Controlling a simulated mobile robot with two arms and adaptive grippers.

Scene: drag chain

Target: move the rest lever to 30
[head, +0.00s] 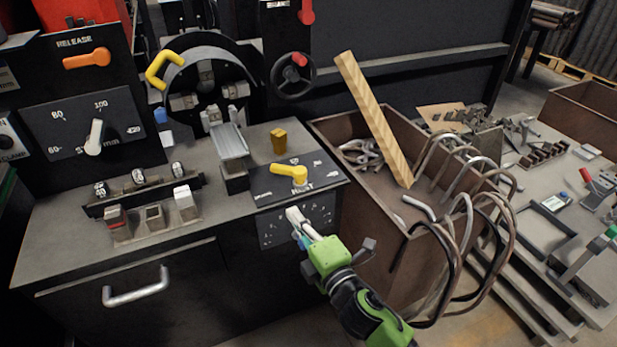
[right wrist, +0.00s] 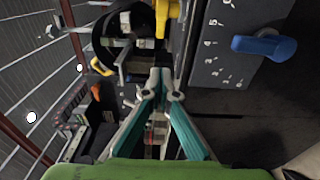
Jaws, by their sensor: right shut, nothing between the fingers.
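A yellow lever (head: 290,173) sits on a small dark panel at the right end of the machine's top. A label beside it looks like "REST", but the small print is hard to read. Below it, a scale plate (head: 322,211) is on the front face. My right gripper (head: 296,222) is in front of this plate, partly covering it, shut and empty. In the right wrist view, its teal fingers (right wrist: 163,92) meet with nothing between them. That view shows a blue lever (right wrist: 263,45) beside a number scale, to the right of the fingers and apart from them. My left gripper is not in view.
A white lever (head: 95,138) is on a millimetre dial and an orange lever (head: 87,60) is above it. A yellow block (head: 279,141) stands behind the yellow lever. A rusty crate (head: 347,205) with a wooden bar and hooks stands close on the right.

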